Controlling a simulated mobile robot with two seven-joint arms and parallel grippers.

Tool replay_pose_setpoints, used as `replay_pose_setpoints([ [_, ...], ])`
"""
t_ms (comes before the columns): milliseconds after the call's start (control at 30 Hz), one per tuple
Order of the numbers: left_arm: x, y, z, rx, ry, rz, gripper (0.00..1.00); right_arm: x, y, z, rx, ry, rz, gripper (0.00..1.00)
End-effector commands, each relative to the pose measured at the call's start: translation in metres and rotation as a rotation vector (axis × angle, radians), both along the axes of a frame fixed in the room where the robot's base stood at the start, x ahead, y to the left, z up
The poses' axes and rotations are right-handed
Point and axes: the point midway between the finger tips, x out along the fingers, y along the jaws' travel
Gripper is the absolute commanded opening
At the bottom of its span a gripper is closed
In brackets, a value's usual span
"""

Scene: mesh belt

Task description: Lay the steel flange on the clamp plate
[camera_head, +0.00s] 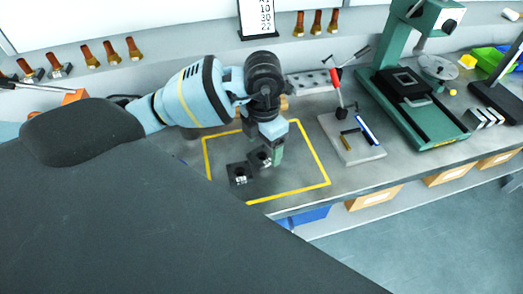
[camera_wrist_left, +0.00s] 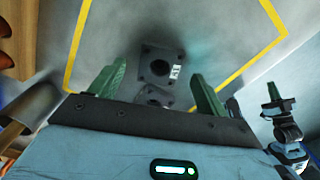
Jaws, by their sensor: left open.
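I cannot tell for sure which is the steel flange and which the clamp plate. In the left wrist view, one square piece with a round hole and a white label (camera_wrist_left: 160,65) shows fully; the other piece (camera_wrist_left: 154,97) is partly hidden by the gripper. My left gripper (camera_head: 276,156) is open and empty, its green fingers above the pieces. My right gripper (camera_wrist_left: 273,98) appears at the right edge of the wrist view, its jaws unclear.
Yellow outline (camera_head: 316,158) marks the work area. To its right are a grey block with a red-handled clamp (camera_head: 337,85) and a green press (camera_head: 405,85). Brown-handled tools (camera_head: 110,52) stand along the back ledge. Cardboard boxes (camera_head: 373,197) sit below the front edge.

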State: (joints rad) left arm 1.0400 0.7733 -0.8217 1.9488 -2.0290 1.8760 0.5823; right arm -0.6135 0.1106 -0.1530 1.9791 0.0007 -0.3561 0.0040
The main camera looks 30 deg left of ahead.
Motion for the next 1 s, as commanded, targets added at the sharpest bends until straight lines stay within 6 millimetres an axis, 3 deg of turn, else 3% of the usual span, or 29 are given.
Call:
replay_pose_setpoints([
  [200,0.0,0.0,-0.022,0.001,0.001,-0.001,0.76,0.0,-0.002,0.0,-0.006,0.0,0.007,0.0],
  [467,0.0,0.0,-0.024,0.001,-0.001,-0.001,0.76,0.0,-0.003,0.0,-0.008,-0.001,0.009,0.0],
  [900,0.0,0.0,-0.023,0.001,-0.001,-0.001,0.19,0.0,-0.002,0.0,-0.003,-0.001,0.002,0.0],
  [1000,0.0,0.0,-0.023,0.0,-0.003,-0.001,0.13,0.0,0.0,0.0,-0.001,0.0,-0.001,0.0],
])
